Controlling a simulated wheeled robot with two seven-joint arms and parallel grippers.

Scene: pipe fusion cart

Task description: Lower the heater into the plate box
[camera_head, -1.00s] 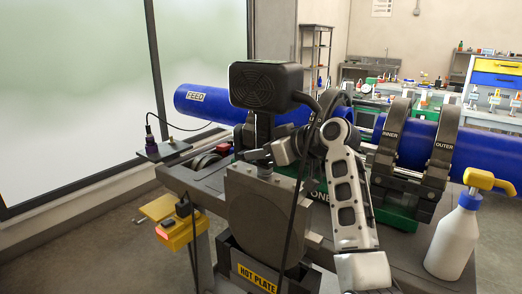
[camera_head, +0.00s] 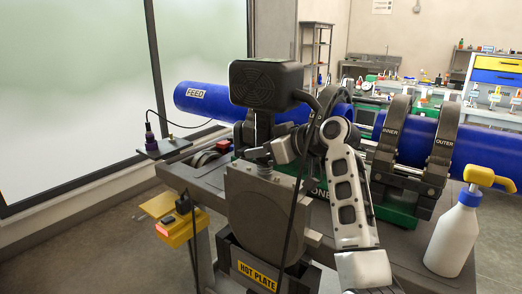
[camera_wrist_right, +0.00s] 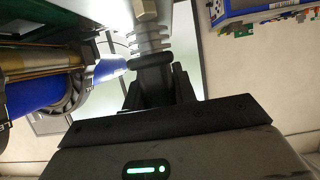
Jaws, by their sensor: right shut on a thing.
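The heater has a black head box with a round vent (camera_head: 266,86) on top, a dark neck, and a broad grey plate (camera_head: 266,212) hanging upright below. My right gripper (camera_head: 268,153) is shut on the heater between head box and plate. The right wrist view shows the fingers (camera_wrist_right: 158,85) closed around its dark neck, below a ribbed part. The plate box (camera_head: 224,250), dark with a yellow HOT PLATE label, stands low in front. The plate's lower end is at the box's mouth; its front wall hides the bottom edge, so depth inside is unclear. My left gripper is not in view.
A blue FEED pipe (camera_head: 205,99) and clamps marked INNER (camera_head: 390,140) and OUTER (camera_head: 440,150) lie behind. A white spray bottle (camera_head: 450,238) stands at right. A yellow box (camera_head: 178,230) is at left. A dark cable hangs in front of the heater.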

